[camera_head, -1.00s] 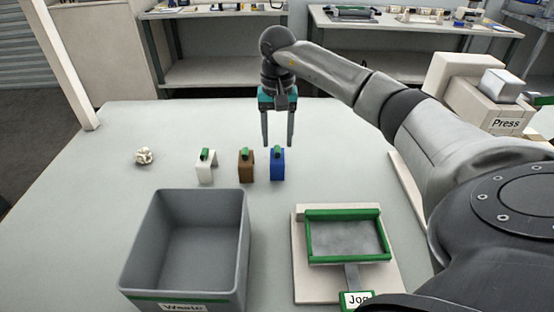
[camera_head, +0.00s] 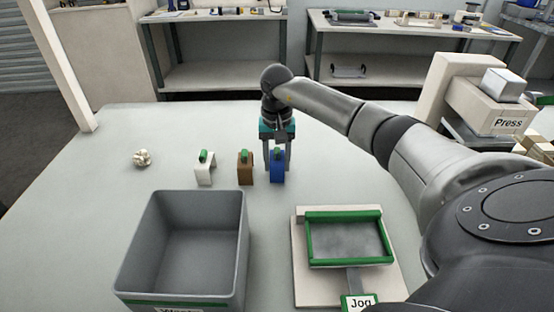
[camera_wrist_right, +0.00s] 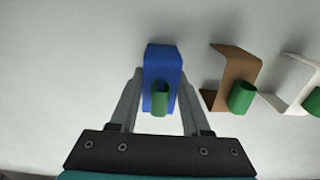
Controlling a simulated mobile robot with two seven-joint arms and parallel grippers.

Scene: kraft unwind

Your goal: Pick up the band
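Three small bent pieces with green tabs stand in a row on the table: a white one (camera_head: 205,174), a brown one (camera_head: 245,172) and a blue one (camera_head: 277,174). No label shows which of them is the band. My right gripper (camera_head: 278,168) is lowered at the blue piece, pointing down. In the right wrist view, its open fingers (camera_wrist_right: 161,85) lie on either side of the blue piece (camera_wrist_right: 163,62) and its green tab (camera_wrist_right: 160,100). I cannot tell whether either finger touches it. The brown piece (camera_wrist_right: 232,62) is beside it. My left gripper is out of view.
A grey waste bin (camera_head: 130,245) stands at the front. A cream board with a green-framed tray (camera_head: 309,240) and a "Jog" label is right of it. A crumpled pale ball (camera_head: 142,158) lies at left. A "Press" block (camera_head: 490,112) stands at right.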

